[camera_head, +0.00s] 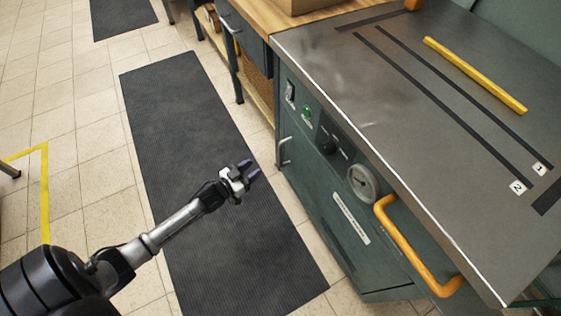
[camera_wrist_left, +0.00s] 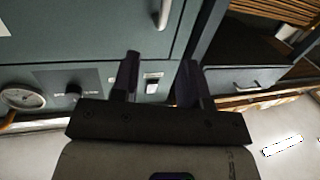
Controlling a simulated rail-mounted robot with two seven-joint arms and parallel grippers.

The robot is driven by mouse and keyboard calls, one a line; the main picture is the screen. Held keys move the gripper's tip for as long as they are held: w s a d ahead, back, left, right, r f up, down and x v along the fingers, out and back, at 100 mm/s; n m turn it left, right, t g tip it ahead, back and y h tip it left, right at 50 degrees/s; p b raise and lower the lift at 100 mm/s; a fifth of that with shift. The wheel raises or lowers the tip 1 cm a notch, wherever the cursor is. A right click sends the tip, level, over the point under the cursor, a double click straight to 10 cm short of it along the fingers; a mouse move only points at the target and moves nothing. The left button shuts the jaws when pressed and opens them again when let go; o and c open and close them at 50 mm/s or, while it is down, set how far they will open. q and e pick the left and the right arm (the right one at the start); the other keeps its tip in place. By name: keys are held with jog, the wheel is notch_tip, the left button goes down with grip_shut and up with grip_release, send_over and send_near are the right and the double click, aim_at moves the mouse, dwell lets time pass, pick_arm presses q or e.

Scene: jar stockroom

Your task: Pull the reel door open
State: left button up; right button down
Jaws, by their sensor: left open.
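The green cabinet (camera_head: 325,190) stands to the right of my left gripper. A metal bar handle (camera_head: 284,150) is on its left part, and it also shows at the top of the left wrist view (camera_wrist_left: 165,14), on a flat green panel (camera_wrist_left: 110,30) that looks closed. I cannot read which panel is the reel door. My left gripper (camera_head: 251,172) is open and empty over the dark floor mat, apart from the handle. Its two fingers (camera_wrist_left: 159,80) point toward the cabinet in the wrist view. My right gripper is not in view.
The cabinet front has a gauge (camera_head: 362,182), a knob, a green button (camera_head: 307,112) and an orange handle (camera_head: 415,250) sticking out. A yellow bar (camera_head: 475,75) lies on the metal top. A wooden bench (camera_head: 262,15) adjoins behind. The dark mat (camera_head: 190,130) is clear.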

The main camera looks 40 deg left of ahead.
pick_arm(q)
jog(key=shift+t+h, duration=0.3)
jog(key=shift+h, duration=0.1)
jog(key=shift+w+d+f+b, duration=0.2)
jog(key=shift+w+f+b, duration=0.3)
jog(key=shift+w+b, duration=1.35)
jog(key=shift+w+d+f+b, duration=0.35)
jog(key=shift+w+b, duration=0.5)
jog(key=shift+w, duration=1.95)
jog(key=shift+w+d+f+b, duration=0.1)
jog(key=shift+w+f+b, duration=0.5)
jog(key=shift+w+b, duration=1.25)
pick_arm(e)
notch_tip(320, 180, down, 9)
jog(key=p, duration=0.1)
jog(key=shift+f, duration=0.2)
pick_arm(q)
jog(key=shift+w, duration=0.5)
grip_shut()
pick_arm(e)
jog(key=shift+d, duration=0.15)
